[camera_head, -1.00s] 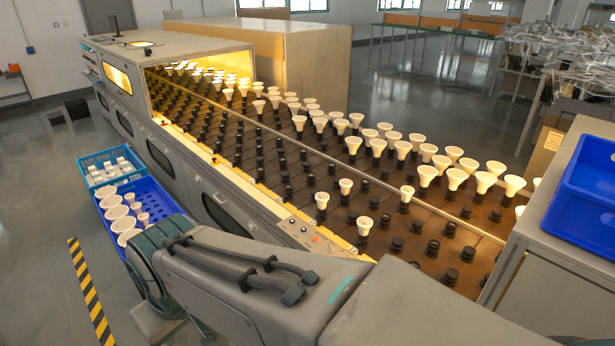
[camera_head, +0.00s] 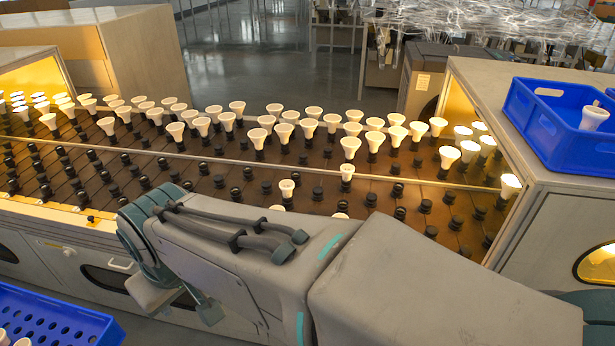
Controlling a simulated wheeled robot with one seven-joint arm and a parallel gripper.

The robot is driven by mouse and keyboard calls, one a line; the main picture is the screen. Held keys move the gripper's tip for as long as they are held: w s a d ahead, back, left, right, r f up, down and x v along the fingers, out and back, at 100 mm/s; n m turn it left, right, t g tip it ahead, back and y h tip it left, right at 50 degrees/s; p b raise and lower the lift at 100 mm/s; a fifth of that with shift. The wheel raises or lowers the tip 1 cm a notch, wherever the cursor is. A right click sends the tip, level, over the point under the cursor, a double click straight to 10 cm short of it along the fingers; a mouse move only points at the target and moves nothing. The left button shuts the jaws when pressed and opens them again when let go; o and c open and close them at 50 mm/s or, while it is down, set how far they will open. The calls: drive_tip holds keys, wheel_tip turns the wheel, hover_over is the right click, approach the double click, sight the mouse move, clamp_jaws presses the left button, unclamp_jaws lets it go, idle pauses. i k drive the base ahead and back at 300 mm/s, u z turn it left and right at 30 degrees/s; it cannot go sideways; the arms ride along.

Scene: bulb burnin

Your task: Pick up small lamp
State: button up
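Small white lamps stand upright in black sockets on the brown conveyor bed. One small lamp (camera_head: 287,187) stands in the near section, just beyond my arm. Another small lamp (camera_head: 346,171) stands to its right, near the dividing rail. The tops of two more, a lamp (camera_head: 277,208) and a lamp (camera_head: 341,215), show just above my arm, which hides their lower parts. Larger white lamps (camera_head: 350,147) fill the section beyond the rail. My arm lies across the lower middle of the picture, in front of the conveyor. My gripper is not in view.
A blue crate (camera_head: 548,140) with a white lamp (camera_head: 594,118) in it sits on the grey cabinet at right. Another blue crate (camera_head: 55,312) is at lower left. Many near-section black sockets (camera_head: 233,195) are empty. The conveyor's housing (camera_head: 85,60) stands at left.

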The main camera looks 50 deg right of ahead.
sight(286, 186)
drive_tip(key=z, duration=0.95)
drive_tip(key=i, duration=0.85)
drive_tip(key=z, duration=0.8)
